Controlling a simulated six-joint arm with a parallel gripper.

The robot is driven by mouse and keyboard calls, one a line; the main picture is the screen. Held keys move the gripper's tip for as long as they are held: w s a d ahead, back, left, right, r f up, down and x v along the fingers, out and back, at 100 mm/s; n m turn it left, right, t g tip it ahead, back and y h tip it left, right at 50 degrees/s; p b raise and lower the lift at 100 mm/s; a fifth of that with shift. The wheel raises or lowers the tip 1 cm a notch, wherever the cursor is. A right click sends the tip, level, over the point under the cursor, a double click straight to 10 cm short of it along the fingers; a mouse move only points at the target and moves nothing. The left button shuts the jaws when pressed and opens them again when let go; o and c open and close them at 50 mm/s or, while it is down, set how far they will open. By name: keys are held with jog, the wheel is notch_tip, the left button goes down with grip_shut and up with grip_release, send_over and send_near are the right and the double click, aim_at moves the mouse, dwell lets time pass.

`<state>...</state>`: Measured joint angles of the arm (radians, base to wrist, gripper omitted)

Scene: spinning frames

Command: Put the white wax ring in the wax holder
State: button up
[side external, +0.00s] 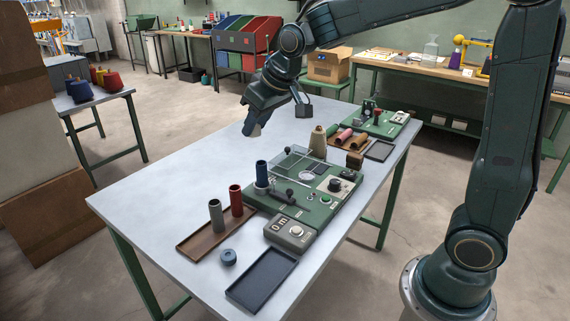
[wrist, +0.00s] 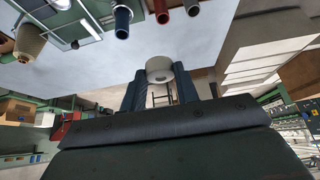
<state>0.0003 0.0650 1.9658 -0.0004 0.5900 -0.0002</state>
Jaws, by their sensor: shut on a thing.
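I cannot tell for sure which part of the unit is the wax holder. A blue ring (side external: 228,257) lies on the table in front.
A blue tube (side external: 262,174) stands on the unit's left end. A dark empty tray (side external: 262,280) lies in front. A tan cone (side external: 318,142) stands behind. The table's left side is clear.

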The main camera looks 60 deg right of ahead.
jog(key=w+d+r+m+h, duration=0.1)
jog(key=w+d+m+h, duration=0.15)
jog(key=w+d, duration=0.75)
jog(key=m+g, duration=0.1)
jog(key=m, duration=0.3)
send_over(268, 158)
jog(key=s+a, duration=0.1)
jog(key=s, duration=0.1)
jog(key=f, duration=0.1)
jog(key=shift+h, duration=0.45)
jog(key=shift+w+a+f, duration=0.1)
jog(key=shift+w+f, duration=0.05)
jog(key=shift+f, duration=1.15)
jog(key=shift+w+f, duration=0.1)
jog(key=shift+f, duration=1.15)
notch_tip(268, 158, down, 16)
jog(key=shift+r, duration=0.15)
jog(key=shift+f, duration=2.15)
jog(key=shift+f, duration=0.1)
